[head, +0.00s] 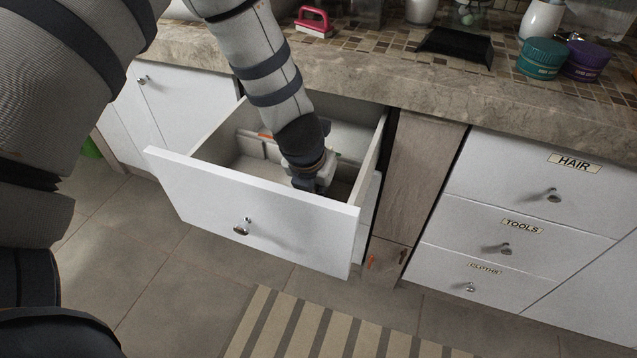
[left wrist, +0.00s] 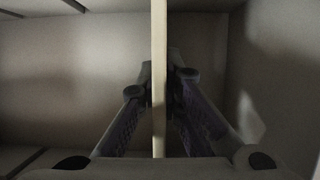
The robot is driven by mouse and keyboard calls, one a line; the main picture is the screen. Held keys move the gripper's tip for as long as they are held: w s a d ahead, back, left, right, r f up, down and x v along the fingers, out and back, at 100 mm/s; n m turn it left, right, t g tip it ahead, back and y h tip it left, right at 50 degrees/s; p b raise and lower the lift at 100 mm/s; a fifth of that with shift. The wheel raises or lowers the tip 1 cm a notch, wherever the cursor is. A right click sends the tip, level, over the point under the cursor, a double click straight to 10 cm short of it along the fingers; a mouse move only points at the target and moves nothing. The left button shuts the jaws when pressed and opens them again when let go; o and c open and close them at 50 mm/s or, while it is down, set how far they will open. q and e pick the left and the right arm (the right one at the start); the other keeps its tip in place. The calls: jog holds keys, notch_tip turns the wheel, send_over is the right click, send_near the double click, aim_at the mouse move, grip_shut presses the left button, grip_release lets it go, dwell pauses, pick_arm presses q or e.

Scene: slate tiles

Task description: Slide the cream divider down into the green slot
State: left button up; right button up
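The cream divider (left wrist: 159,35) shows in the left wrist view as a thin upright strip, edge on. My left gripper (left wrist: 160,78) has one finger on each side of it and is shut on it. In the head view my left gripper (head: 312,183) points down inside the open white drawer (head: 250,205) and hides most of what it holds. A small green mark (head: 338,154) shows just right of the gripper, probably the green slot; the slot itself is hidden. I cannot tell whether the divider's lower edge touches the drawer floor. My right gripper is not in view.
An orange mark (head: 265,136) is at the drawer's left back, by a low grey partition (head: 250,148). The stone counter (head: 400,80) overhangs the drawer's back. A black tray (head: 455,46), teal jar (head: 541,58) and purple jar (head: 586,60) stand on it. Closed labelled drawers (head: 520,215) are right.

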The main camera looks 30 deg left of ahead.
pick_arm(q)
jog(key=o, duration=0.5)
jog(key=shift+c, duration=0.2)
